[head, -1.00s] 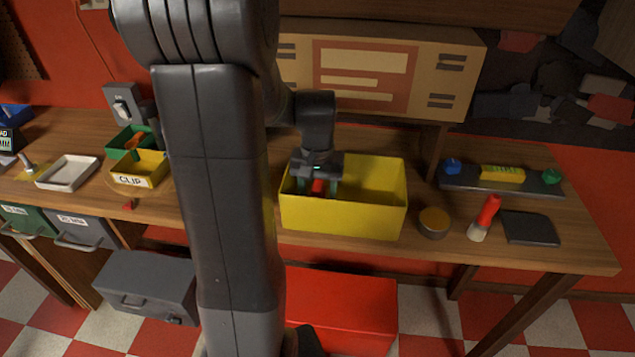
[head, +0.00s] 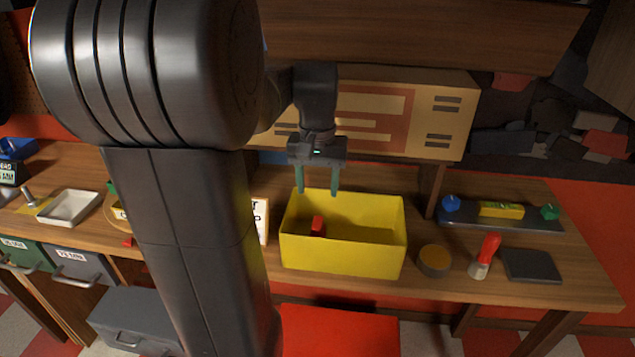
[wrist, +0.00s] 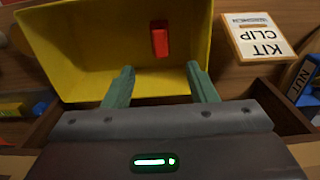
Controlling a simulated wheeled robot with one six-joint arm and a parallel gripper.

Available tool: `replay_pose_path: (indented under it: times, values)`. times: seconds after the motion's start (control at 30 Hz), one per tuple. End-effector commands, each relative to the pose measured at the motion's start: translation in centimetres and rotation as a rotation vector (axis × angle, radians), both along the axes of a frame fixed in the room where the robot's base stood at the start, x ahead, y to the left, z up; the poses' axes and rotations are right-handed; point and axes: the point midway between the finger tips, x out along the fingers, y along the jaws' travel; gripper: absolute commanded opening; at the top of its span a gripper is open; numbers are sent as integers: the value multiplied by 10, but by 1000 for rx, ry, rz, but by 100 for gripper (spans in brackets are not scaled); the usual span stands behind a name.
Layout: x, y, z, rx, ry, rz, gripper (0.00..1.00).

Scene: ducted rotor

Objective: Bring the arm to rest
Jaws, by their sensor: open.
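My gripper (head: 317,191) hangs open and empty above the back left part of the yellow box (head: 340,255), its green fingers pointing down and spread apart. In the wrist view the two fingertips (wrist: 160,80) stand apart at the near edge of the yellow box (wrist: 85,50). A small red block (head: 317,226) lies inside the box towards the left; it also shows in the wrist view (wrist: 159,40), apart from the fingers. My upper arm covers part of the bench on the left.
A "KIT CLIP" card (wrist: 257,38) stands beside the box. To the box's right are a round tin (head: 434,262), a red-handled brush (head: 487,256), a dark pad (head: 532,265) and a grey rail (head: 500,213) with coloured parts. A white tray (head: 68,207) sits at left. A cream cabinet (head: 400,115) is behind.

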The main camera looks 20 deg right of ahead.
Motion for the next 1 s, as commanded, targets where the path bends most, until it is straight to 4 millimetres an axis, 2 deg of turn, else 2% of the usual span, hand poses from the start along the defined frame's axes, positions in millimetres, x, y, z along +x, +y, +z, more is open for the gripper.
replay_pose_path:
  times: [0.23, 0.37, 1.0]
  values:
    - [0, 0, -2, 0, 0, 0, 52]
    - [0, 0, -12, 1, 2, 0, 52]
    - [0, 0, -127, 1, 2, 0, 52]
